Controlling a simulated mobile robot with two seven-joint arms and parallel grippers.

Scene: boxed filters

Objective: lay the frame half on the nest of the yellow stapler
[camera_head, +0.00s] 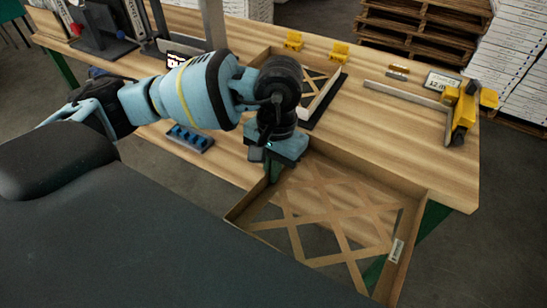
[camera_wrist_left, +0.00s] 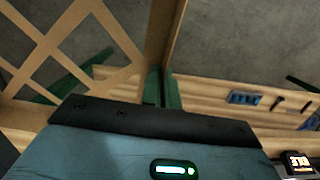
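The frame half (camera_head: 330,222) is a tan cardboard frame with raised walls, a crossed lattice and a white label on its right wall. It is held out at the table's front edge, partly over the floor. My left gripper (camera_head: 275,168) is shut on its wall near the far left corner. In the left wrist view the green fingers (camera_wrist_left: 162,90) pinch the wall of the frame half (camera_wrist_left: 90,45). The yellow stapler (camera_head: 463,112) stands at the table's right end, away from the frame. A nest is not clearly distinguishable; a metal rail (camera_head: 405,97) runs beside the stapler. My right gripper is out of view.
Another latticed frame (camera_head: 318,92) lies behind my left wrist, partly hidden. Two yellow blocks (camera_head: 293,41) (camera_head: 340,52) sit at the back edge. A small display (camera_head: 441,81) stands near the stapler. A blue holder (camera_head: 190,137) is at the front left. The wooden tabletop (camera_head: 385,135) before the rail is clear.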

